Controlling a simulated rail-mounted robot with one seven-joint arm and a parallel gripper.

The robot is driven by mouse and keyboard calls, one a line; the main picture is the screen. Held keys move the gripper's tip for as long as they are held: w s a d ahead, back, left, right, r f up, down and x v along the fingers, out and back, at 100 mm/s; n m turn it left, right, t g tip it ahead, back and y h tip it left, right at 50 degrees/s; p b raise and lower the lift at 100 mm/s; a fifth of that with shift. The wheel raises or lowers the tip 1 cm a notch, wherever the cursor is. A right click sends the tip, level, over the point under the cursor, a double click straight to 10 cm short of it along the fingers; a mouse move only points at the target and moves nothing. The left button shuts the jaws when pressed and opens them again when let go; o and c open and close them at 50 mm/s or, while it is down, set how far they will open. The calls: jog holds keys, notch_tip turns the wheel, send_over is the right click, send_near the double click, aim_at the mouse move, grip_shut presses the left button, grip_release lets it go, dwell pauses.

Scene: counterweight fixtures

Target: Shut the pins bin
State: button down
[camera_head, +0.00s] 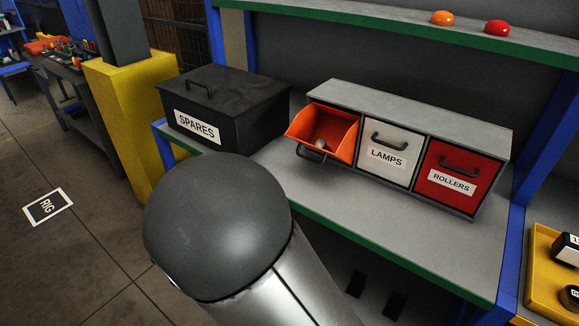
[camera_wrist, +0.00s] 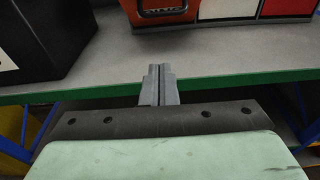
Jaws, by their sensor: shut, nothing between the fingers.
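The orange bin (camera_head: 337,132) is the leftmost of three in a grey cabinet. It is tilted out at the top and stands open, with a pale round thing inside. Its dark handle (camera_head: 312,155) is on the front, and its label cannot be read in the head view. In the wrist view the lower front of the orange bin (camera_wrist: 183,15) and its handle show at the top edge. My gripper (camera_wrist: 160,70) is shut and empty, over the shelf's green front edge, apart from the bin. In the head view my gripper is hidden behind my arm.
The white LAMPS bin (camera_head: 386,160) and red ROLLERS bin (camera_head: 457,165) beside it are shut. A black SPARES box (camera_head: 222,103) stands to the left. The grey shelf top (camera_head: 390,222) before the cabinet is clear. A blue post (camera_head: 513,240) stands at right.

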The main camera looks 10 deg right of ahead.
jog(key=p+x, duration=0.1)
jog(key=x, duration=0.8)
jog(key=shift+w+d, duration=0.2)
jog(key=shift+d, duration=0.05)
jog(key=shift+w+d+r+p, duration=0.85)
jog(key=shift+w+d+r, duration=0.3)
jog(key=shift+w, duration=0.1)
jog(key=shift+r, duration=0.1)
jog(key=shift+r+p, duration=0.15)
jog(key=shift+p, duration=0.2)
jog(key=shift+w+r, duration=0.1)
jog(key=shift+r, duration=0.05)
